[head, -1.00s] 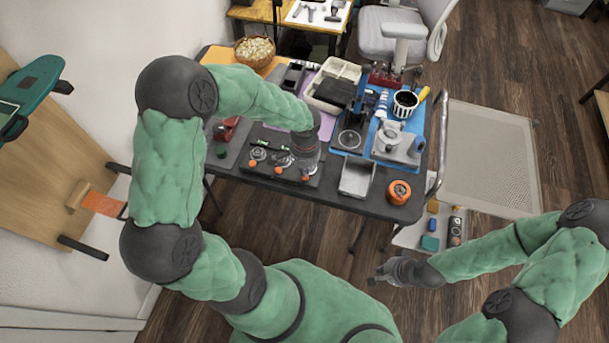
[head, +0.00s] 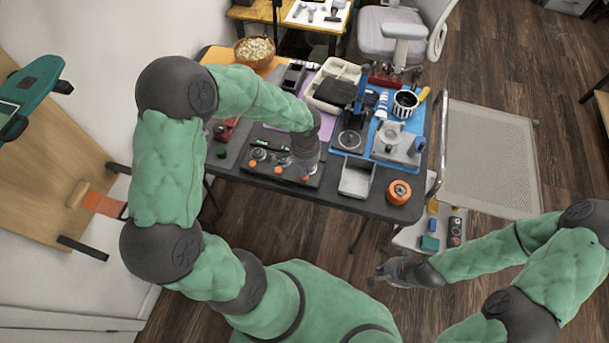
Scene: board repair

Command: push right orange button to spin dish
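A dark panel (head: 264,177) lies on the front of the table, with a row of orange buttons along its near side. The left orange button (head: 252,163) and the middle orange button (head: 278,170) are uncovered. The right orange button (head: 306,178) shows just below my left gripper (head: 304,170). That gripper points down over the panel's right end; I cannot tell whether it touches the button or whether its fingers are shut. It hides the part of the panel behind it, and I cannot make out a dish there. My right gripper (head: 374,279) hangs away from the table, its fingers too small to judge.
A grey open bin (head: 357,178) and an orange round spool (head: 398,192) stand right of the panel. A basket (head: 254,50) and a pale tray (head: 338,72) are at the back.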

